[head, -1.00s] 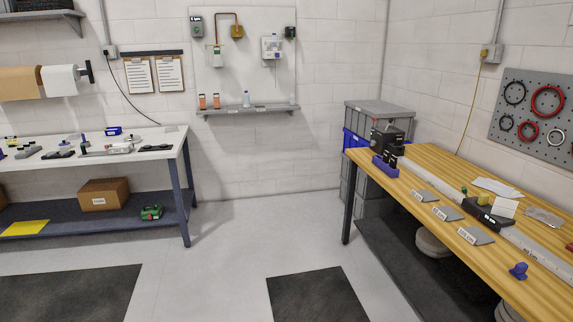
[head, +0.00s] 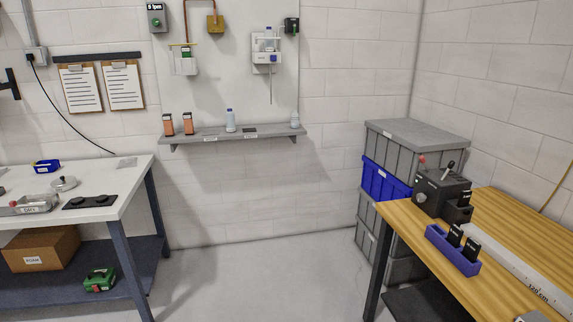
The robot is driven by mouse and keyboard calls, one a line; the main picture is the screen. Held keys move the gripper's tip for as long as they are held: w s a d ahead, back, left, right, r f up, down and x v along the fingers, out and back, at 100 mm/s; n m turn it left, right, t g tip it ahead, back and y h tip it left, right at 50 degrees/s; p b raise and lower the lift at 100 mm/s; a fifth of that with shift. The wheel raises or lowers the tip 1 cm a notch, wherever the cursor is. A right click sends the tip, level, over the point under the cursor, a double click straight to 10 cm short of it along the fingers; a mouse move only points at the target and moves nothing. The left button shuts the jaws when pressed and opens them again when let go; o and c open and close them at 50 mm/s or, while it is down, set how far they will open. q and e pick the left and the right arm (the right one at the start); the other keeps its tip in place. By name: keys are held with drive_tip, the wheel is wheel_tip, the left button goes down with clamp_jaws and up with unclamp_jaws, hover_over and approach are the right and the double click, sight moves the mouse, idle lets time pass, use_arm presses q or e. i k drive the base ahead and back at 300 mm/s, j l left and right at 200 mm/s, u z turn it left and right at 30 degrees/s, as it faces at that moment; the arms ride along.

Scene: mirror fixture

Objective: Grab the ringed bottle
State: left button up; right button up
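A pale bottle with a blue cap (head: 231,123) stands upright on the grey wall shelf (head: 215,136) in the head view. A smaller whitish bottle (head: 295,121) stands at the shelf's right end. Another bottle with a blue top (head: 269,42) sits in the white wall-mounted holder above the shelf. At this distance I cannot tell which bottle has a ring. Neither of my grippers is in view.
Two orange-and-dark items (head: 178,125) stand on the shelf's left part. A white-topped bench (head: 105,195) is at left, a wooden bench (head: 510,230) at right, with stacked crates (head: 420,140) behind it. The floor (head: 255,285) between the benches is clear.

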sight(295, 116)
drive_tip(key=i, duration=0.95)
drive_tip(key=i+z, duration=0.1)
drive_tip(key=i, duration=0.8)
drive_tip(key=i+l, duration=0.1)
drive_tip(key=i, duration=0.45)
drive_tip(key=i+l, duration=0.15)
drive_tip(key=i, duration=0.45)
drive_tip(key=i+l, duration=0.1)
drive_tip(key=i, duration=0.45)
